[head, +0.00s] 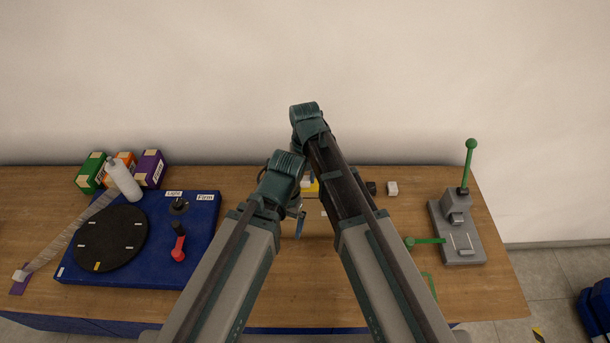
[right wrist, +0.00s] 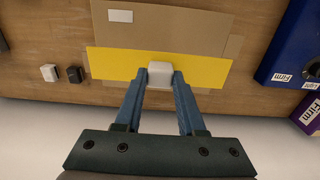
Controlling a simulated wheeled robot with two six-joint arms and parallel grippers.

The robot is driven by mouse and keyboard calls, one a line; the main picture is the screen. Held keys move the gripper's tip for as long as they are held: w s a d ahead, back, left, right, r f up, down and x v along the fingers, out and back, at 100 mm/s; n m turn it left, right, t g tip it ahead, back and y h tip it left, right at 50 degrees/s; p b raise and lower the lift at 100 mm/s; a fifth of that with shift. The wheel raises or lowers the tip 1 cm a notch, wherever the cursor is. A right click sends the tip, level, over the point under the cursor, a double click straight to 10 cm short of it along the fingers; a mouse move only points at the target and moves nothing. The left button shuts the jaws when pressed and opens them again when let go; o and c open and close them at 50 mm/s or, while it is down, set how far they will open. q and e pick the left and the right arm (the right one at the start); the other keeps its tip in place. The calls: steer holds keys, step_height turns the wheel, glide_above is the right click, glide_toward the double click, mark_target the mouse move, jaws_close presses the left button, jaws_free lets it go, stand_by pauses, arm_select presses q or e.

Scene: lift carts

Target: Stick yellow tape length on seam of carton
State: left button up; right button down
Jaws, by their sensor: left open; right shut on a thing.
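The brown carton (right wrist: 190,25) shows in the right wrist view, with a white label (right wrist: 120,16) on it. A flat yellow tape length (right wrist: 112,64) lies across the carton, covering the part beneath it. My right gripper (right wrist: 159,88) is shut on a white block (right wrist: 160,70) at the tape's near edge. In the head view my arms mostly hide the carton, and a bit of yellow (head: 310,187) shows between them. My left gripper (head: 298,222) is open and points down beside the carton area; its fingertips are partly hidden. I cannot see the seam.
A black block (head: 371,188) and a white block (head: 392,188) lie right of my arms. A grey device (head: 460,235) with green levers stands at the right. A blue panel (head: 200,255), several coloured boxes (head: 150,168) and a white bottle (head: 123,180) are at the left.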

mark_target(305, 187)
steer(key=shift+f+b, duration=2.5)
steer(key=shift+f, duration=0.35)
steer(key=shift+f, duration=0.15)
steer(key=shift+c, duration=2.1)
jaws_free()
step_height(305, 187, up, 14)
steer(key=p, duration=1.3)
steer(key=shift+p, duration=0.35)
steer(key=shift+f, duration=0.2)
step_height(305, 187, down, 13)
steer(key=b, duration=1.3)
steer(key=shift+f+b, duration=0.15)
steer(key=shift+b, duration=0.15)
